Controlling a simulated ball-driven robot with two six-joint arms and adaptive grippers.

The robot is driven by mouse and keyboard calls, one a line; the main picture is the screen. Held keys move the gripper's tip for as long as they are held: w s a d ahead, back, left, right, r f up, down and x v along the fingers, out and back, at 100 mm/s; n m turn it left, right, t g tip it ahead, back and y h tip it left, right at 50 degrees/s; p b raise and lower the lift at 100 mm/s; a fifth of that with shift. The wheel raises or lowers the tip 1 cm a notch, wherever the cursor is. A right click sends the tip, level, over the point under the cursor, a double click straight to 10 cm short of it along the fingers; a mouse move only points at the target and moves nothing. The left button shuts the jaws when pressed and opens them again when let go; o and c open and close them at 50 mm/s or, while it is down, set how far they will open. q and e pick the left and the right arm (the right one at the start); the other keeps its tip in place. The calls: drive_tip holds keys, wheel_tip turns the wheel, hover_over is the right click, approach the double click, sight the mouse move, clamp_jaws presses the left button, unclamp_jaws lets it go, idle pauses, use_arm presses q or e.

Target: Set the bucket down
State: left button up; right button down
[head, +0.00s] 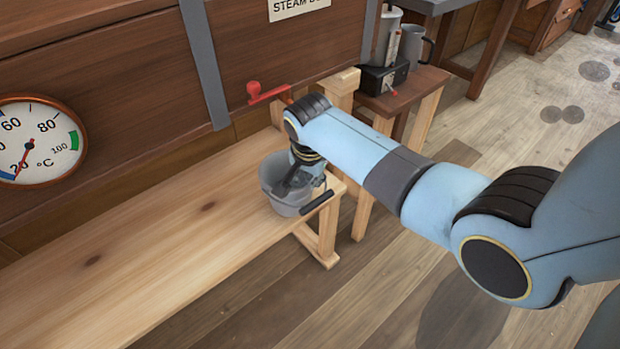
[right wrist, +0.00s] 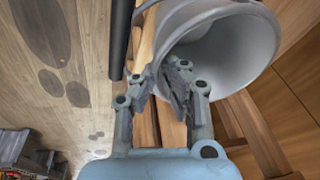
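The grey bucket (head: 277,191) is upright at the near right end of the wooden bench (head: 150,250). It looks to be on the bench top or just above it; its underside is hidden. Its handle with a dark grip (head: 316,203) hangs on the right side. My right gripper (head: 296,181) reaches down at the bucket's rim. In the right wrist view the bucket (right wrist: 235,50) fills the upper right, and the fingers of my right gripper (right wrist: 163,80) lean inward around its rim, one inside and one outside. My left gripper is not in view.
A small side table (head: 425,80) with a grey mug (head: 413,47) and a dark device stands behind the bench end. A red lever (head: 265,92) juts from the wooden wall. A dial gauge (head: 38,142) is at left. The bench is clear left of the bucket.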

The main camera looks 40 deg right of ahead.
drive_tip(key=c, duration=1.5)
unclamp_jaws()
drive_tip(key=shift+r, duration=0.35)
drive_tip(key=p+v, duration=0.2)
drive_tip(key=v, duration=0.9)
drive_tip(key=shift+s+a+r+p, duration=0.1)
drive_tip(key=shift+r+p, duration=0.1)
drive_tip(key=shift+p, duration=0.15)
drive_tip(key=shift+f, duration=0.1)
